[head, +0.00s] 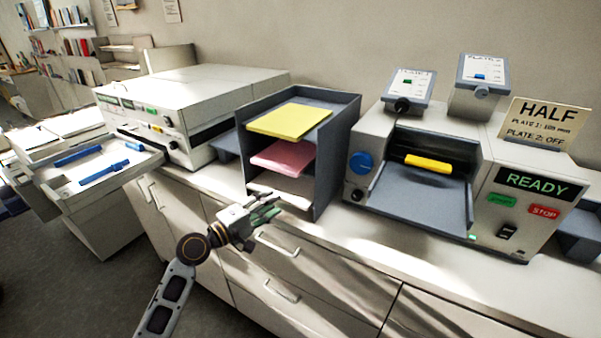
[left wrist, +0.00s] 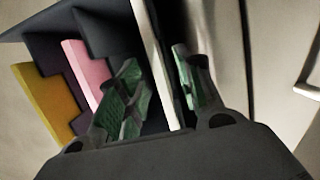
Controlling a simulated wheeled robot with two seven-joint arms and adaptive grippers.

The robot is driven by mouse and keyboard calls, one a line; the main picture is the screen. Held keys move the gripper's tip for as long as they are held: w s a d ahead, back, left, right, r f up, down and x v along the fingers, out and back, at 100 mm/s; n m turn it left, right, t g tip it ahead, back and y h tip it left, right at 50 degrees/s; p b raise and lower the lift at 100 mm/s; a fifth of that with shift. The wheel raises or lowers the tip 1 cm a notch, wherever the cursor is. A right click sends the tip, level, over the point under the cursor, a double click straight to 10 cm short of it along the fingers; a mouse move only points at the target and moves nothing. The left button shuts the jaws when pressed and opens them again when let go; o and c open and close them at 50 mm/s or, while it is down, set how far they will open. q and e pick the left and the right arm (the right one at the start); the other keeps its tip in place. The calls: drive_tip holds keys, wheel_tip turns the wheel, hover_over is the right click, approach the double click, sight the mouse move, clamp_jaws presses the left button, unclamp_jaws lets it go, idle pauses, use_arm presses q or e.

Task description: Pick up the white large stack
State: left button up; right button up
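The white stack (head: 298,186) lies in the lowest compartment of a dark grey sorter (head: 326,150), below a pink stack (head: 284,157) and a yellow stack (head: 290,120). My left gripper (head: 268,207) is at the front of that lowest compartment. In the left wrist view the white stack (left wrist: 152,50) shows edge-on between the two green-padded fingers of my left gripper (left wrist: 158,80). The fingers are apart, one on each side of it, with gaps visible. The stack's far part is hidden inside the sorter. My right gripper is not in view.
A machine with a READY display (head: 537,183) stands right of the sorter, a yellow bar inside its opening. A large white machine (head: 190,100) stands to the left. The counter front has drawers with handles (head: 278,243) close below my left gripper.

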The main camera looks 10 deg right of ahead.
sight(280, 192)
use_arm(q)
drive_tip(key=shift+w+d, duration=0.1)
idle(0.3)
drive_tip(key=shift+w+d+r+p, duration=0.1)
drive_tip(key=shift+w+d+p, duration=0.1)
drive_tip(key=shift+w+d, duration=0.35)
drive_tip(key=shift+w+d+r+p, duration=0.1)
drive_tip(key=shift+w+d+p, duration=0.2)
drive_tip(key=shift+w, duration=0.4)
drive_tip(key=shift+x, duration=1.1)
drive_tip(key=shift+f, duration=0.1)
clamp_jaws()
